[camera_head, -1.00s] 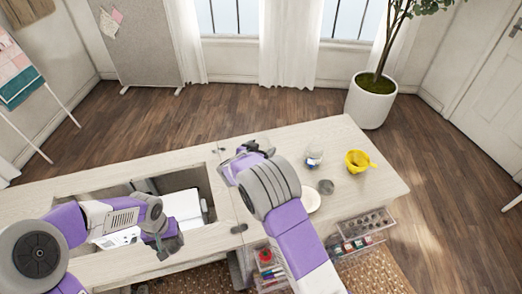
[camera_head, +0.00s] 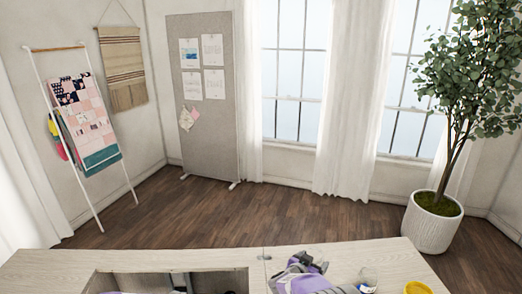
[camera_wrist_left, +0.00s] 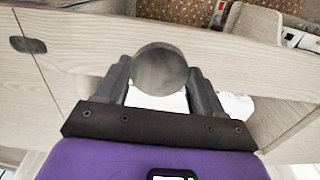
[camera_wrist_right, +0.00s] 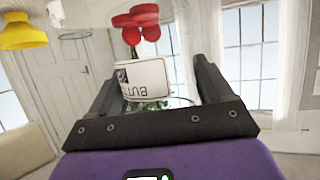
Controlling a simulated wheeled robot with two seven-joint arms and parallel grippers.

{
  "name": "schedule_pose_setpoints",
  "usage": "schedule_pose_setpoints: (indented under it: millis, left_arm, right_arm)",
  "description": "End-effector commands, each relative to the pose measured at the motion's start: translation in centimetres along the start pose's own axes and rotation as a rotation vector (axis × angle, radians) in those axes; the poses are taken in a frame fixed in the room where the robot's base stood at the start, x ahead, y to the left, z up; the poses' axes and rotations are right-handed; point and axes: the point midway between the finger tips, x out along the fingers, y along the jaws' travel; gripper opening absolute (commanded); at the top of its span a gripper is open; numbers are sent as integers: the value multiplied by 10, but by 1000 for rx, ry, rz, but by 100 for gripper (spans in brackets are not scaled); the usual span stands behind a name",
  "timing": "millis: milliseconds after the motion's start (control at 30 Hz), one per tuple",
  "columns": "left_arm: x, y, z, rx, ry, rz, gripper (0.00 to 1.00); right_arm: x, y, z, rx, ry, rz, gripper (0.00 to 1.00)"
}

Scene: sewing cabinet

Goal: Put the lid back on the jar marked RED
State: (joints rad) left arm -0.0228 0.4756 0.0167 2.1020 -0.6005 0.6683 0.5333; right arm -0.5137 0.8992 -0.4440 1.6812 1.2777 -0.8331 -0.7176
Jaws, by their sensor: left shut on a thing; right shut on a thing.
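My left gripper (camera_wrist_left: 160,85) is shut on a round grey lid (camera_wrist_left: 160,68), seen face-on between its fingers in the left wrist view. My right gripper (camera_wrist_right: 155,85) is shut on a clear jar with red pieces (camera_wrist_right: 138,22) inside and a white label (camera_wrist_right: 143,78). In the head view my right gripper (camera_head: 305,262) is at the bottom edge, above the cabinet top. I cannot read the word RED anywhere.
The cabinet opening (camera_head: 170,270) is on the left. A potted tree (camera_head: 433,220) stands beyond, at the right.

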Motion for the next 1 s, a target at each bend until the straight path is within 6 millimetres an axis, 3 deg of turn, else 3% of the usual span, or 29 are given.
schedule_pose_setpoints:
  millis: [100,300,700,1000]
  left_arm:
    - [0,0,0,2,1,0,40]
    - [0,0,0,0,0,1,40]
    - [0,0,0,1,1,0,40]
    - [0,0,0,0,1,0,40]
  right_arm:
    - [-10,12,-22,-36,1,-100,25]
    - [-36,26,-35,-113,-1,-284,25]
    - [-97,46,-25,-232,-1,-567,25]
    - [-108,48,-21,-253,1,-614,25]
